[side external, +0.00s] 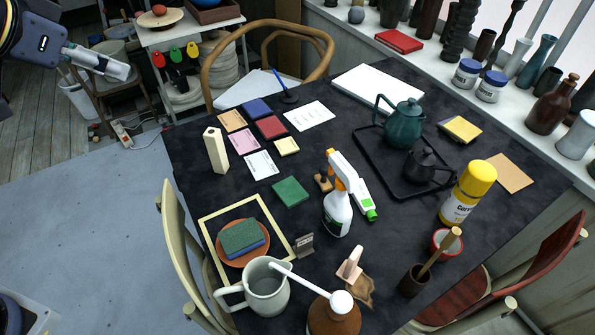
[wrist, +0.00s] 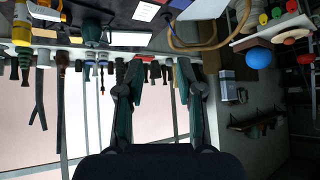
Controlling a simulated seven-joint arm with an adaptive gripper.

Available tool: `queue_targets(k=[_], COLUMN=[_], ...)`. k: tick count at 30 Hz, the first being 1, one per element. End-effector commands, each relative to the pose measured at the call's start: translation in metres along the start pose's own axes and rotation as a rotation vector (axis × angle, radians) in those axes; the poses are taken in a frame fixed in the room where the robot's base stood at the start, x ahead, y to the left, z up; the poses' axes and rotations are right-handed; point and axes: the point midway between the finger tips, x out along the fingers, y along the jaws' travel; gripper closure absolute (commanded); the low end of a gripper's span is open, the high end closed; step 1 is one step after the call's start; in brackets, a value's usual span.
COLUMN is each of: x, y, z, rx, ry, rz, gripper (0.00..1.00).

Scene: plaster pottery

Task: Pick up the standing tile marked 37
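A small dark grey upright tile (side external: 304,244) stands on the black table, right of a cream square frame and left of the spray bottle in the side view. It has a pale marking, too small for me to read as 37. I cannot make out this tile in the wrist view. My gripper (wrist: 159,75) shows in the wrist view with its two dark green fingers spread apart and nothing between them. The wrist camera sees the room upside down, and my gripper is away from the tile. In the side view only part of my arm shows at the upper left.
A spray bottle (side external: 338,205), a grey pitcher (side external: 266,290), a pink-topped stamp (side external: 350,263) and a green sponge on a terracotta dish (side external: 242,238) surround the tile. A dark teapot tray (side external: 372,172) lies behind. The left floor is open.

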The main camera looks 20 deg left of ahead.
Motion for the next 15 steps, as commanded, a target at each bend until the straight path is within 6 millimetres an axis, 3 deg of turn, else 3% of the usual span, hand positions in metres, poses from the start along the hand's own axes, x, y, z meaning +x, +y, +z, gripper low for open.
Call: queue_targets(k=[1,3,7,12,15], x=[0.028,0.065,0.132,0.194,0.211], y=[0.022,0.057,0.132,0.218,0.247], z=[-0.009,-0.017,-0.004,0.058,0.099], rx=[0.048,0.111,0.229,0.363,0.422], ry=[-0.016,-0.03,-0.082,-0.197,-0.274], rz=[0.042,0.097,0.201,0.305,0.339], gripper=[0.64,0.64,0.64,0.64,0.64])
